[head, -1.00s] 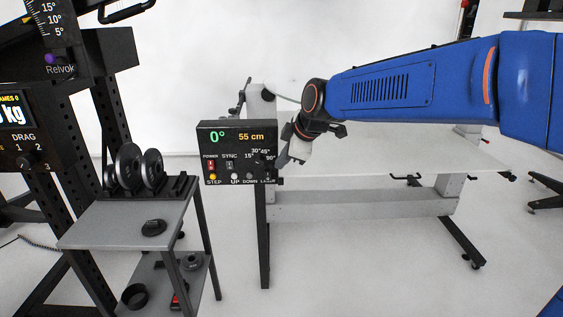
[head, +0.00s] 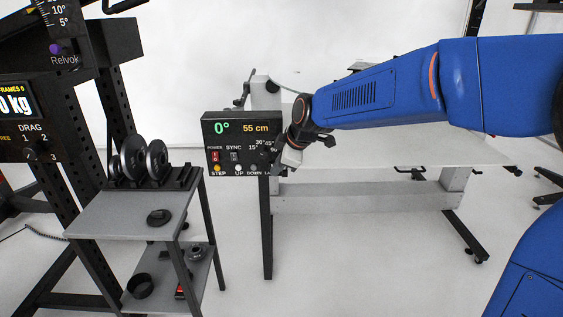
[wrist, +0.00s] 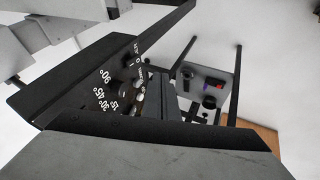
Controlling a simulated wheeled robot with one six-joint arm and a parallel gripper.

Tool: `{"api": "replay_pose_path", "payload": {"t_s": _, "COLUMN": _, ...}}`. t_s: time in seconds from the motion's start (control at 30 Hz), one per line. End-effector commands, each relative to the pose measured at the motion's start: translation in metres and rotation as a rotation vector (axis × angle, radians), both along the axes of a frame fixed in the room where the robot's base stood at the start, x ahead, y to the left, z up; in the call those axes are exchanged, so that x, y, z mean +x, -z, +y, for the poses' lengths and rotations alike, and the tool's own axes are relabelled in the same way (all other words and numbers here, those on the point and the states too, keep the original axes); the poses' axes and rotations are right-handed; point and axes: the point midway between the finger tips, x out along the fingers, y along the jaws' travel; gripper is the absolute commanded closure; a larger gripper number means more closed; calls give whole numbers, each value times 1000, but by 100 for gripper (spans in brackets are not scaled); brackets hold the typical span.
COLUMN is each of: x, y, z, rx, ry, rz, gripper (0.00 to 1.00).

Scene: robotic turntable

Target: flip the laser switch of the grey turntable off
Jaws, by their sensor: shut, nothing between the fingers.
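The grey turntable (head: 350,197) is a long pale table with a black control panel (head: 228,143) at its left end. The panel reads 0° and 55 cm, with red POWER, SYNC, STEP, UP and DOWN controls. The LASER label at its lower right is mostly covered by my gripper (head: 272,164), so the laser switch and its position cannot be made out. My gripper is shut and empty at the panel's right edge; touching or apart cannot be told. In the wrist view my fingers (wrist: 155,97) are beside the panel (wrist: 75,82), near its small knobs and the angle dial.
A grey side table (head: 125,212) with dumbbell-like black weights (head: 157,158) stands left of the panel. A black rack (head: 75,170) is at the far left. The turntable's top (head: 440,150) extends right behind my arm. The floor in front is clear.

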Motion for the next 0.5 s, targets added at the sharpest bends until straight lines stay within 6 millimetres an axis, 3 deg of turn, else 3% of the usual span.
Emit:
{"api": "replay_pose_path", "payload": {"t_s": 0.2, "x": 16, "y": 33, "z": 14, "rx": -2, "ry": -1, "rz": 2, "gripper": 100}}
{"api": "replay_pose_path", "payload": {"t_s": 0.5, "x": 49, "y": 38, "z": 14, "rx": -1, "ry": 1, "rz": -1, "gripper": 100}}
